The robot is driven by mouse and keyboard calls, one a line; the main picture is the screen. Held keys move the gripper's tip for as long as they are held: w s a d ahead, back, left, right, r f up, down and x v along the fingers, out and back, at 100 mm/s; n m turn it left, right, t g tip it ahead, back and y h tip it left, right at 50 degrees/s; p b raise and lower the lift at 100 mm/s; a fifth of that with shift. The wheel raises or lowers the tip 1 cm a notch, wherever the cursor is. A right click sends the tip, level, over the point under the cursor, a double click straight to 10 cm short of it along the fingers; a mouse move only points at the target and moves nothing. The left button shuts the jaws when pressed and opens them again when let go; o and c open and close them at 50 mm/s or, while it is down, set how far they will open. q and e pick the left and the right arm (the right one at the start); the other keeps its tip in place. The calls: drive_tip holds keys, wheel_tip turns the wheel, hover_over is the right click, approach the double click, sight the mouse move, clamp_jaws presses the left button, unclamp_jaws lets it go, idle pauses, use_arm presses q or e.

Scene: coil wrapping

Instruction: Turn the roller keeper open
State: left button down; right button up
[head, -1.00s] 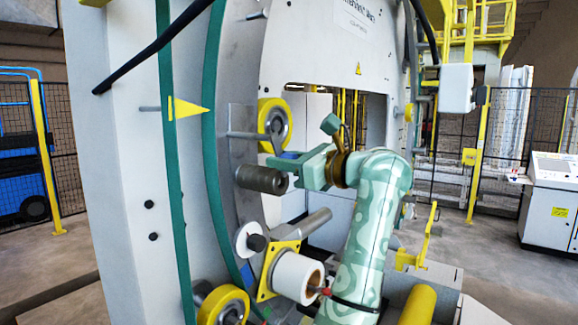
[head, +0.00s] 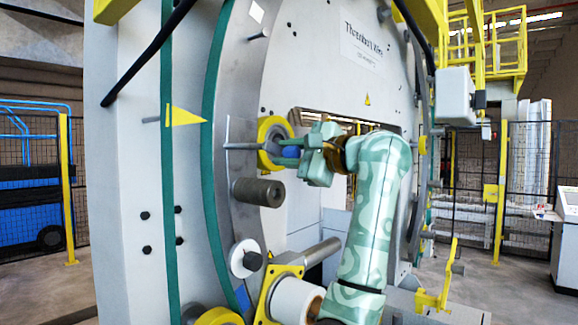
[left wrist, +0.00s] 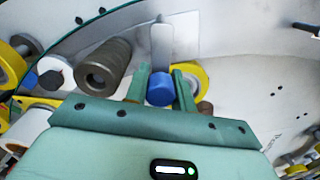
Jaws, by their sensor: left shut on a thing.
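The roller keeper is a grey bar (head: 240,147) with a blue knob (head: 291,152), in front of a yellow-rimmed roller (head: 266,132) on the big ring. In the left wrist view the blue knob (left wrist: 160,87) sits between the fingers, with the grey bar (left wrist: 162,45) beyond it. My left gripper (head: 300,155) is shut on the knob; its fingers (left wrist: 160,85) lie on either side. The gripper hides part of the knob in the head view. My right gripper is not in view.
A dark cylindrical roller (head: 258,191) sticks out just below the keeper. A white roller in a yellow bracket (head: 290,300) and a grey bar (head: 318,255) stand lower. A yellow pointer (head: 188,115) is at the left of the ring.

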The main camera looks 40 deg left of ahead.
use_arm(q)
drive_tip(key=n, duration=0.1)
drive_tip(key=r+n, duration=0.1)
drive_tip(key=shift+w+n, duration=0.15)
drive_tip(key=shift+n, duration=0.25)
drive_tip(key=shift+r+n, duration=0.45)
drive_tip(key=shift+n, duration=0.65)
drive_tip(key=shift+r+n, duration=0.4)
drive_tip(key=shift+n, duration=0.7)
drive_tip(key=c, duration=1.3)
unclamp_jaws()
drive_tip(key=shift+c, duration=0.2)
drive_tip(key=shift+o, duration=0.9)
drive_tip(key=shift+s+d, duration=0.1)
drive_tip(key=shift+s, duration=0.1)
